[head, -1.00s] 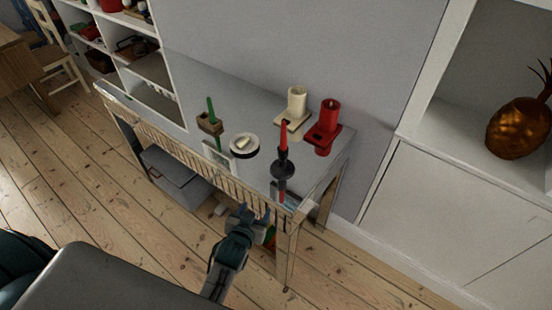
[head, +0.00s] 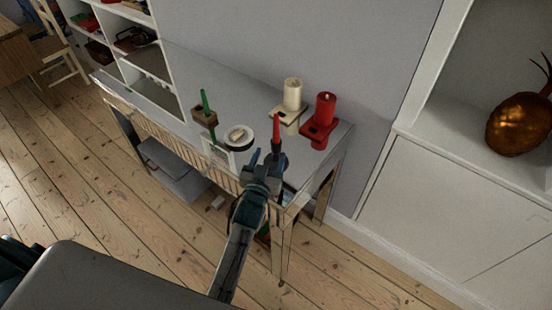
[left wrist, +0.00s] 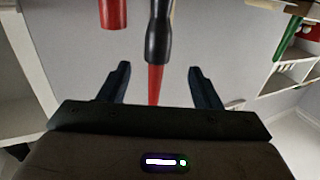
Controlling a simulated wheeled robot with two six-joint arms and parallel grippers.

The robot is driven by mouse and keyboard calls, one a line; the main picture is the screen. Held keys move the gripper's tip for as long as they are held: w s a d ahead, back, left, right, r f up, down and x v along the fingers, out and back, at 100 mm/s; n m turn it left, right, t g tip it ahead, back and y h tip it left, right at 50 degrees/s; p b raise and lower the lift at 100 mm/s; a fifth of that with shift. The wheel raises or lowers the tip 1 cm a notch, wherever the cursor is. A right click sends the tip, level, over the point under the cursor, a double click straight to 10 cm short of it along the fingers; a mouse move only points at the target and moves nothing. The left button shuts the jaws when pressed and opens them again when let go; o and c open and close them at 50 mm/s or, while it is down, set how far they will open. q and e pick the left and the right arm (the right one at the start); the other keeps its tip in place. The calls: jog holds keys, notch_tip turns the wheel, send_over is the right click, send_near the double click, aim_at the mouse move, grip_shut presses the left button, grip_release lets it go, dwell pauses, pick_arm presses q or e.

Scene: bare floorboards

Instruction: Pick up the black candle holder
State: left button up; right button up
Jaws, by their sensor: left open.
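The black candle holder (head: 277,147) holds an upright red candle (head: 276,125) near the right front of the narrow grey-topped table (head: 185,75). My left gripper (head: 268,160) covers most of the holder in the head view. In the left wrist view, which looks upside down, the dark holder (left wrist: 159,30) is at top centre with its red candle (left wrist: 155,85) pointing down. The open fingers of my left gripper (left wrist: 158,70) appear on either side of the candle. Whether they touch anything cannot be told. My right gripper is not in view.
A red candle in a red holder (head: 318,132) and a cream candle in a cream holder (head: 291,95) stand close behind. A white dish (head: 240,137) and a green candle in a brown holder (head: 205,116) are left. A wall backs the table.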

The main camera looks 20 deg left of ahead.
aim_at(275, 146)
pick_arm(q)
jog(key=w, duration=0.4)
jog(key=shift+w+d+r, duration=0.15)
jog(key=shift+w, duration=0.55)
jog(key=shift+s, duration=0.1)
jog(key=shift+c, duration=1.3)
grip_shut()
jog(key=shift+r, duration=0.1)
